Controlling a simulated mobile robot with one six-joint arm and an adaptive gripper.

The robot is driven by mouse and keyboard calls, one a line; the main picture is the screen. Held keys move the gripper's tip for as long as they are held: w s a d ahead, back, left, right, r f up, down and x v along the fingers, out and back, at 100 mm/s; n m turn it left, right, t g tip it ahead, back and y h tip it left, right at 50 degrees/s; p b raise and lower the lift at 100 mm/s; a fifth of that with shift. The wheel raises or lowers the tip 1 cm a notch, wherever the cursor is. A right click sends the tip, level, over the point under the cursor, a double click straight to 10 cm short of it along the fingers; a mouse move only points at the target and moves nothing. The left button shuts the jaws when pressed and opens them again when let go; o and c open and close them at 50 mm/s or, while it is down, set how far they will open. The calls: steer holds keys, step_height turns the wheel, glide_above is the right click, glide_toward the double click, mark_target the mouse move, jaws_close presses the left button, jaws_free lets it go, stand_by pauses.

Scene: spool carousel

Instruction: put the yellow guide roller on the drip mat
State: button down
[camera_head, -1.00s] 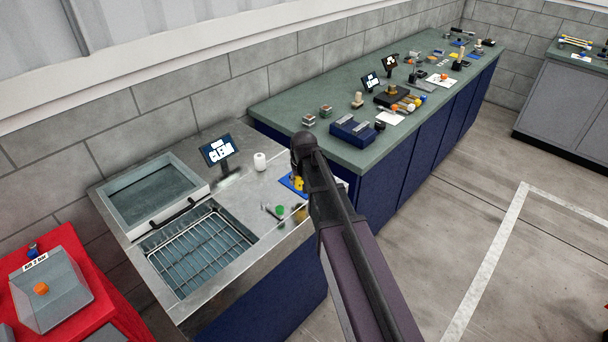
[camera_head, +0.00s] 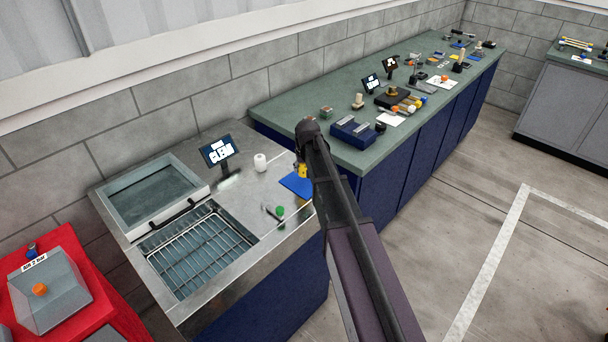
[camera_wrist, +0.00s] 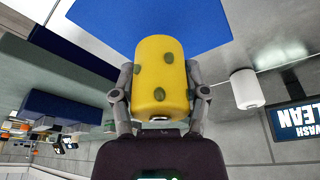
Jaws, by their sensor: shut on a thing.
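The yellow guide roller (camera_wrist: 161,75), a cylinder with dark green spots, is held between the two fingers of my gripper (camera_wrist: 162,92) in the wrist view. In the head view the roller (camera_head: 302,171) is a small yellow patch, partly hidden by my arm. The drip mat (camera_head: 294,186) is a flat blue sheet on the steel counter, its right part hidden by my arm. In the wrist view the mat (camera_wrist: 150,20) lies beyond the roller. The roller looks close to the mat's far edge; I cannot tell its height above it.
A white roller (camera_head: 260,162) stands left of the mat, near a small screen (camera_head: 220,151). A sink with a wire rack (camera_head: 197,250) is at left. The green bench (camera_head: 280,97) adjoins behind.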

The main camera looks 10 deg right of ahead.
mark_target(304, 180)
steer(key=shift+w+d+f, duration=0.15)
steer(key=shift+w+f, duration=0.05)
steer(key=shift+w, duration=0.3)
steer(key=shift+s+f+b, duration=0.15)
steer(key=shift+f+b, duration=1.5)
steer(key=shift+b, duration=0.1)
steer(key=shift+f, duration=0.2)
steer(key=shift+c, duration=0.5)
jaws_free()
steer(key=shift+r, duration=0.1)
steer(key=shift+r, duration=0.1)
steer(key=p+v, duration=1.1)
steer(key=v, duration=0.1)
steer(key=shift+r+p, duration=0.1)
steer(key=shift+p, duration=0.2)
